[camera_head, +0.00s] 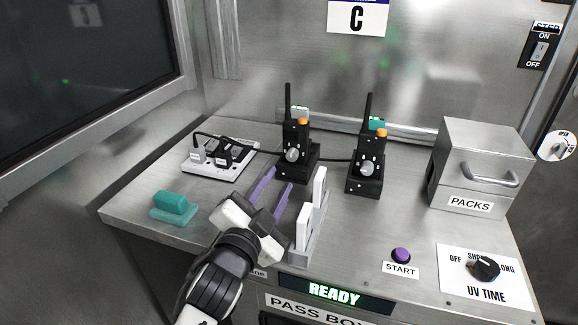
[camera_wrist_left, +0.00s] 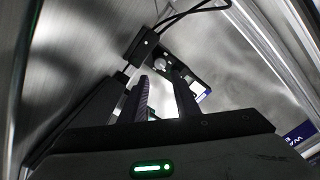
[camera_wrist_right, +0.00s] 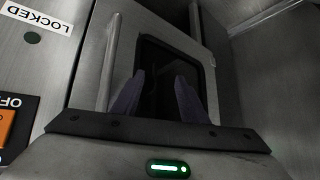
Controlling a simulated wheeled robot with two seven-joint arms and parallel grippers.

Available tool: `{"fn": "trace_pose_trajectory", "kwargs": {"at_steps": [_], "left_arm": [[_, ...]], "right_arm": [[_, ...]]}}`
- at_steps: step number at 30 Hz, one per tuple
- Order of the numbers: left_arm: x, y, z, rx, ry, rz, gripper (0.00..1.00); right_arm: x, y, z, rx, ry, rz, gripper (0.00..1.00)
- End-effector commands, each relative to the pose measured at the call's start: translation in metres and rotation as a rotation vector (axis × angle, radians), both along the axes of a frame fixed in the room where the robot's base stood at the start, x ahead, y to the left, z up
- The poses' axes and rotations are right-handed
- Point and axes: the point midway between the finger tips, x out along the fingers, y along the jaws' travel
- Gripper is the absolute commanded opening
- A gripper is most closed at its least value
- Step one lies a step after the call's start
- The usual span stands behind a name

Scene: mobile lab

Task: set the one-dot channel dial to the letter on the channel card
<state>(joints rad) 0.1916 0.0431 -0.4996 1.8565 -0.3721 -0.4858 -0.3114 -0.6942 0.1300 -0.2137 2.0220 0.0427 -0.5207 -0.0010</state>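The channel card (camera_head: 357,17) on the back wall reads C. Two black radios stand in bases on the bench, a left radio (camera_head: 296,138) and a right radio (camera_head: 367,155), each with an orange top knob and a grey front dial. I cannot make out which dial, the left dial (camera_head: 292,155) or the right dial (camera_head: 364,169), has one dot. My left gripper (camera_head: 280,178) is open and empty, its purple fingers pointing at the left radio from the front. In the left wrist view a dial (camera_wrist_left: 159,66) shows beyond the parted fingers. My right gripper (camera_wrist_right: 157,88) is open and empty, facing a dark window.
White upright panels (camera_head: 311,210) stand in a grey holder just right of my left gripper. A power strip (camera_head: 216,158) with cables, a teal block (camera_head: 174,205), a PACKS box (camera_head: 480,165), a START button (camera_head: 401,255) and a UV TIME knob (camera_head: 485,268) are around the bench.

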Motion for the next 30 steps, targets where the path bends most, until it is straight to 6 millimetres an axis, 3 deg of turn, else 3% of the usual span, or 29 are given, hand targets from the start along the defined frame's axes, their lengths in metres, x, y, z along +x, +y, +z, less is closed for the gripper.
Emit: {"fn": "trace_pose_trajectory", "kwargs": {"at_steps": [6, 12, 25, 26, 30], "left_arm": [[0.041, -0.013, 0.0, -0.001, -0.001, 0.0, 0.28], [0.069, -0.022, 0.0, -0.002, -0.001, 0.0, 0.28], [0.079, -0.025, 0.0, -0.002, 0.001, 0.0, 0.28], [0.079, -0.025, 0.0, -0.002, 0.001, 0.0, 0.27], [0.079, -0.025, 0.0, -0.002, 0.001, 0.0, 0.03]], "right_arm": [[0.0, 0.0, -0.004, 0.003, -0.001, 0.001, 0.39], [0.0, 0.0, -0.006, 0.004, -0.003, 0.0, 0.39], [0.001, 0.001, -0.006, 0.006, -0.004, 0.0, 0.39], [0.001, 0.001, -0.006, 0.006, -0.004, 0.0, 0.39], [0.001, 0.001, -0.006, 0.006, -0.004, 0.0, 0.39]]}}
